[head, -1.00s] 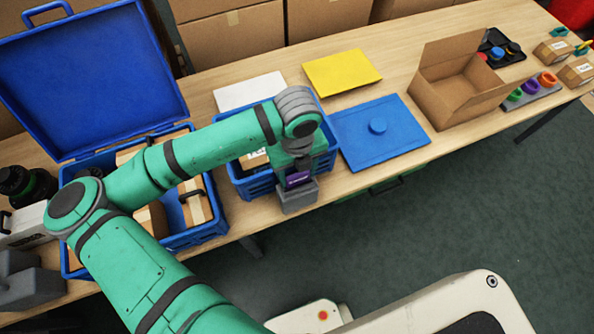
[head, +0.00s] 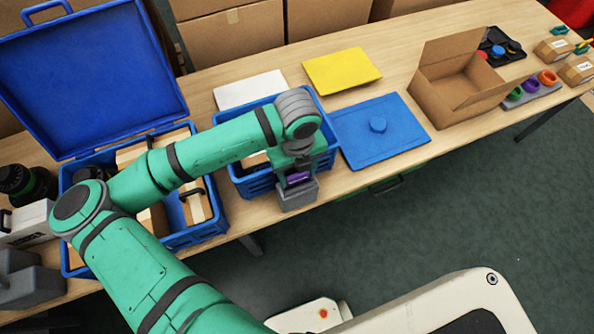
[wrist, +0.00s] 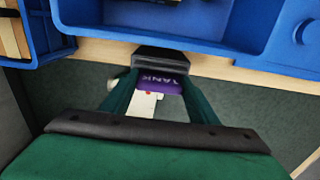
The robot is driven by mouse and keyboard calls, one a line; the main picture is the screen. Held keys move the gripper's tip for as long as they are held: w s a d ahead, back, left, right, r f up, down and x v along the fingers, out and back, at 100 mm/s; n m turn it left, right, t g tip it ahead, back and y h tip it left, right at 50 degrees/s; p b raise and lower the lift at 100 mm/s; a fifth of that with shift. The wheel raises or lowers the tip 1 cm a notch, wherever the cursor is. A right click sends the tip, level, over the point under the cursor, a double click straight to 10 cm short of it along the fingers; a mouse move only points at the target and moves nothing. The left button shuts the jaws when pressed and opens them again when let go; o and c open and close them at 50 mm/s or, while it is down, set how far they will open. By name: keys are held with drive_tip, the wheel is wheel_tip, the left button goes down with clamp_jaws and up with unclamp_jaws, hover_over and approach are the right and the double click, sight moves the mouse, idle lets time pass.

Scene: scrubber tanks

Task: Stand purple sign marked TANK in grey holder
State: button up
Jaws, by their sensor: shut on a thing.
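The purple sign (head: 298,178) is held in my gripper (head: 299,172) at the front edge of the table. In the wrist view the sign (wrist: 162,84) shows the letters TANK between my gripper's fingers (wrist: 155,95). My gripper is shut on it. The grey holder (head: 298,197) is directly below the sign in the head view, at the table's front edge. The sign overlaps the holder's top in this view. I cannot tell whether its lower edge is inside the holder's slot.
A blue crate (head: 258,185) stands right behind the holder. A blue lid (head: 378,150) lies to the right. An open blue case (head: 205,235) holding boxes is on the left. An open cardboard box (head: 450,95) stands farther right.

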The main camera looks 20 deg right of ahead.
idle(0.8)
drive_tip(key=o, duration=1.7)
drive_tip(key=shift+o, duration=0.2)
drive_tip(key=shift+r, duration=3.45)
